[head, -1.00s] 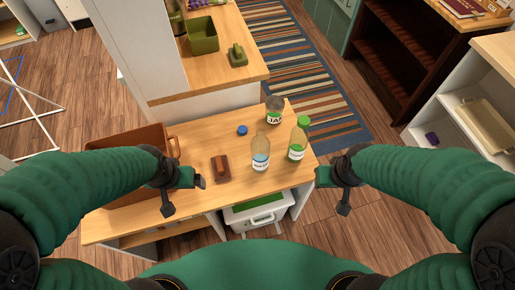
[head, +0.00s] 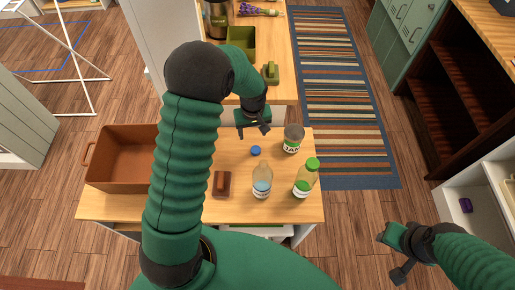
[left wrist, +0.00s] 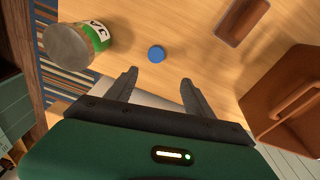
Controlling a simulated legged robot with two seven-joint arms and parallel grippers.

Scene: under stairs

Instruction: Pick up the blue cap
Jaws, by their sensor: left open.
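The blue cap (head: 256,151) lies flat on the wooden table (head: 235,210), left of the jar (head: 292,139). It also shows in the left wrist view (left wrist: 156,54), ahead of the fingertips and between their lines. My left gripper (head: 254,131) is open and empty, just beyond the cap on the far side, apart from it. Its two fingers show in the left wrist view (left wrist: 157,77). My right gripper (head: 391,257) is at the lower right, over the floor and away from the table; whether its jaws are open is unclear.
A clear bottle (head: 262,183) and a green-capped bottle (head: 305,180) stand right of centre. A brown bin (head: 120,165) stands on the left. A higher counter (head: 275,85) holds a green box (head: 241,38).

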